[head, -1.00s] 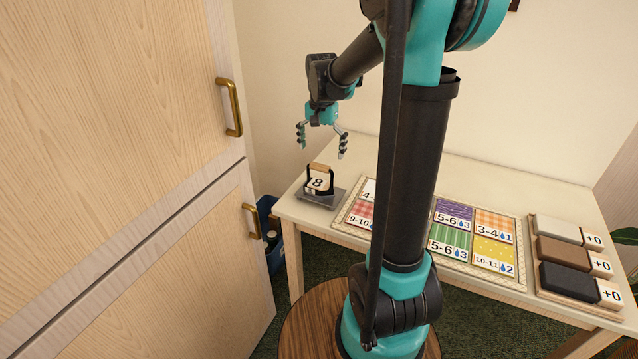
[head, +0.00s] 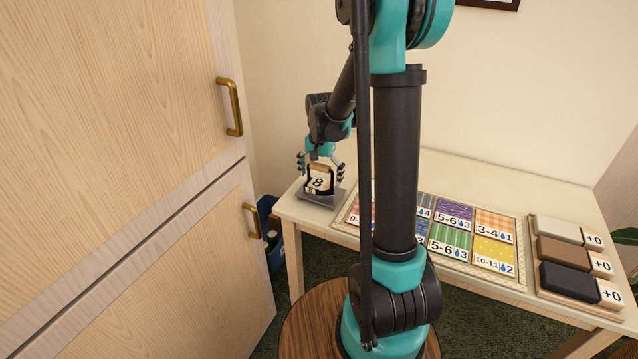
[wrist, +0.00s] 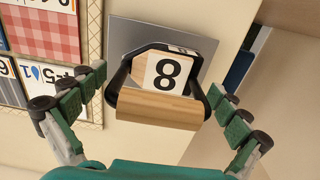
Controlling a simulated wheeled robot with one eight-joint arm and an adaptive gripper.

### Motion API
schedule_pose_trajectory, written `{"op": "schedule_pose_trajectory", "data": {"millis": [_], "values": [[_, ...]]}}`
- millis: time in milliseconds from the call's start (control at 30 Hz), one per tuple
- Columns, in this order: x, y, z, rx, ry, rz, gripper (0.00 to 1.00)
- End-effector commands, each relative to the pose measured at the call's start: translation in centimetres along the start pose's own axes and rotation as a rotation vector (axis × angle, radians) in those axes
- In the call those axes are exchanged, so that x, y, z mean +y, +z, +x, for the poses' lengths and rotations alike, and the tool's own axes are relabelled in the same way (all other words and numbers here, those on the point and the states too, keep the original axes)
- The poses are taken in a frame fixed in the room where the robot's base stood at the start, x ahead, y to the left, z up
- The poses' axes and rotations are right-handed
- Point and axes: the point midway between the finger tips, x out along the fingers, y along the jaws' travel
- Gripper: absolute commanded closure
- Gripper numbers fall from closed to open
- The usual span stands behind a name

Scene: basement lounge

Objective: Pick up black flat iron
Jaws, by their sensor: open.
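The black flat iron (head: 319,178) stands on a grey plate (head: 318,200) at the table's left end. It has a black frame, a wooden handle and a white tag reading 8. In the wrist view, the iron's wooden handle (wrist: 157,110) lies between the fingers, with the tag (wrist: 166,73) beyond it. My gripper (head: 320,165) is open and lowered around the top of the iron. In the wrist view, my gripper (wrist: 158,110) has a finger on each side, with gaps between the fingers and the handle.
A board of patterned cards (head: 470,264) lies right of the iron, partly hidden by my arm. A tray with white, brown and black blocks (head: 570,275) is at the table's right. A wooden cabinet (head: 120,150) stands left. A blue bin (head: 271,240) is beside the table.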

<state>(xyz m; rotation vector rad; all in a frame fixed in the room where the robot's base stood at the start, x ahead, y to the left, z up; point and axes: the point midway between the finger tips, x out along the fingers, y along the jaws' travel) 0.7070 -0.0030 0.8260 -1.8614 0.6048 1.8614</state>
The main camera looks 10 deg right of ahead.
Motion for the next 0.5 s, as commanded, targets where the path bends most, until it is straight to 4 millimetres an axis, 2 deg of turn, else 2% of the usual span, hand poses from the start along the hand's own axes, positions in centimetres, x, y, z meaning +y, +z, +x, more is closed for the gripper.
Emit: {"op": "schedule_pose_trajectory", "data": {"millis": [133, 167, 500], "values": [[0.0, -0.01, -0.02, 0.0, 0.0, 0.0, 0.0], [0.0, -0.01, -0.02, 0.0, 0.0, 0.0, 0.03], [0.0, -0.01, -0.04, 0.0, 0.0, 0.0, 0.45]]}}
